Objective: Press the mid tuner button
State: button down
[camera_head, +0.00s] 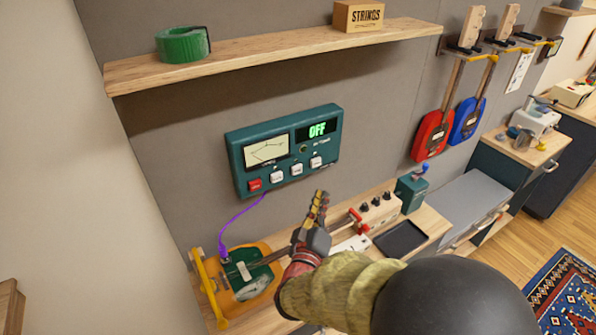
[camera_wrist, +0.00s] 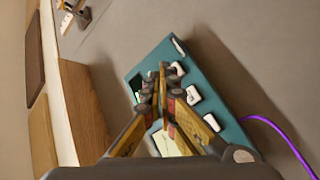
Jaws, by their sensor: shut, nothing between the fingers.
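The teal tuner box (camera_head: 285,150) hangs on the grey wall, with a needle dial and a green "OFF" display. Along its lower edge are a red button (camera_head: 255,185) and three white buttons. The middle white button (camera_head: 297,169) also shows in the wrist view (camera_wrist: 193,95). The button labels are too small to read. My gripper (camera_head: 320,197) is shut and empty, just below and right of the tuner in the head view. In the wrist view its fingertips (camera_wrist: 163,72) overlap the tuner's face beside the white buttons and hide part of it. I cannot see contact with any button.
A purple cable (camera_head: 238,215) runs from the tuner to an orange-and-green guitar (camera_head: 245,285) below. A wooden shelf (camera_head: 260,62) juts out above. A workbench with a dark tray (camera_head: 400,238) lies below right. Red and blue instruments (camera_head: 433,135) hang at right.

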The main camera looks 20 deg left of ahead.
jog(key=w+a, duration=0.5)
jog(key=a, duration=0.1)
jog(key=shift+w+a+b, duration=0.2)
jog(key=shift+w+b, duration=0.05)
jog(key=shift+b, duration=0.1)
jog(key=shift+a, duration=0.1)
dwell(1.3)
jog(key=shift+w+a, duration=0.2)
jog(key=shift+w, duration=0.05)
jog(key=shift+w+a, duration=0.3)
jog(key=shift+a, duration=0.05)
dwell(0.9)
jog(key=shift+s+d, duration=0.15)
jog(key=shift+s+d+p, duration=0.35)
jog(key=shift+s+d, duration=0.1)
jog(key=shift+d, duration=0.05)
jog(key=s+d, duration=0.3)
jog(key=shift+s+d+p, duration=0.1)
jog(key=shift+d+p, duration=0.3)
dwell(0.4)
